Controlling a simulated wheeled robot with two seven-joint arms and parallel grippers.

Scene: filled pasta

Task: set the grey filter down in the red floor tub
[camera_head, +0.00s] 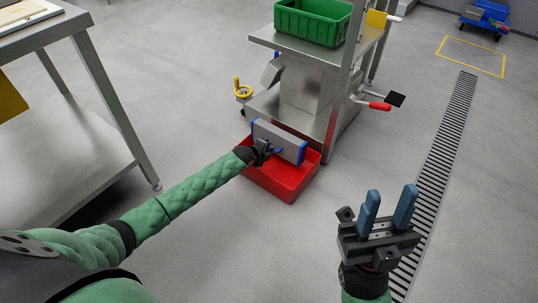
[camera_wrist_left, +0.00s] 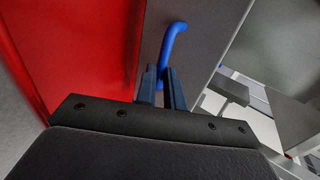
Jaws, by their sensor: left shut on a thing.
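The grey filter (camera_head: 277,137) is a flat grey panel with blue ends and a blue handle. My left gripper (camera_head: 266,148) is shut on its blue handle (camera_wrist_left: 172,44), and the grey face (camera_wrist_left: 196,28) fills the middle of the left wrist view. The filter is over the red floor tub (camera_head: 285,187), towards its back side; I cannot tell whether it touches the tub. The tub's red surface also shows at the left of the left wrist view (camera_wrist_left: 75,50). My right gripper (camera_head: 386,211) is open and empty, at the lower right of the head view, well away from the tub.
A steel machine (camera_head: 315,85) stands right behind the tub, with a yellow handwheel (camera_head: 242,89), a red-handled lever (camera_head: 379,106) and a green crate (camera_head: 312,20) on top. A steel table (camera_head: 110,90) is at the left. The floor in front of the tub is clear.

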